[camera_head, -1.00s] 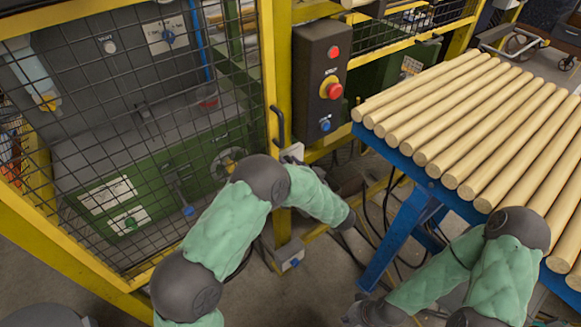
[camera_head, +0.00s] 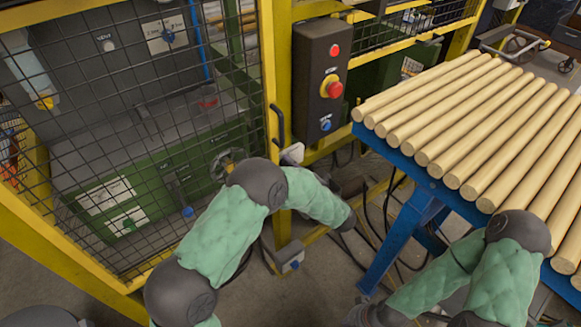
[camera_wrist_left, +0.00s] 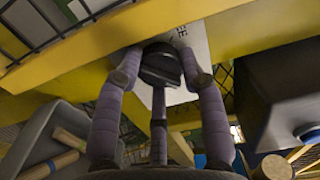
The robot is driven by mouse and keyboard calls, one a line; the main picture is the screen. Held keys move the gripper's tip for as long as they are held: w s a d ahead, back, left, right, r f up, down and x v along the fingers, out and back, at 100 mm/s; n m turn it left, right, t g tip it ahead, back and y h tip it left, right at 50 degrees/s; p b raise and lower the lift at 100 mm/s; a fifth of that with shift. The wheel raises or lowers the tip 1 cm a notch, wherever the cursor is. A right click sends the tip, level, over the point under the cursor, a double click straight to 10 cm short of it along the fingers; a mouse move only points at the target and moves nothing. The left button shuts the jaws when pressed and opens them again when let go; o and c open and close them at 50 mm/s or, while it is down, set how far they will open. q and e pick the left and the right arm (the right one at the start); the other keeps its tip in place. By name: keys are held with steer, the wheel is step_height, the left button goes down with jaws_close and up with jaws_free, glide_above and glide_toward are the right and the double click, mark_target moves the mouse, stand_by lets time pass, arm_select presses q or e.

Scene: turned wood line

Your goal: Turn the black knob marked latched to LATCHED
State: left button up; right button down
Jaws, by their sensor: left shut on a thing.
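The black knob (camera_wrist_left: 160,64) sits on a white plate (camera_wrist_left: 196,48) fixed to a yellow beam, in the left wrist view. Only part of the plate's lettering shows, and the knob's setting cannot be read. My left gripper (camera_wrist_left: 164,72) is shut on the knob, with its fingers around it. In the head view my left forearm hides the knob and most of this gripper. My right gripper (camera_head: 368,314) is low at the bottom edge of the head view, dark and cut off. Its fingers cannot be made out.
A mesh guard door with a dark handle (camera_head: 277,125) stands at left. A black control box (camera_head: 319,82) with a red stop button is on the yellow post. A blue rack (camera_head: 400,228) with several wooden rods (camera_head: 470,115) fills the right. Cables hang behind my left forearm.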

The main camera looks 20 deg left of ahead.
stand_by(0.4)
arm_select(q)
steer(key=o, duration=0.9)
steer(key=shift+s+d, duration=0.1)
steer(key=v, duration=1.1)
steer(key=shift+s+d, duration=0.25)
steer(key=shift+d, duration=0.05)
steer(key=shift+f, duration=0.1)
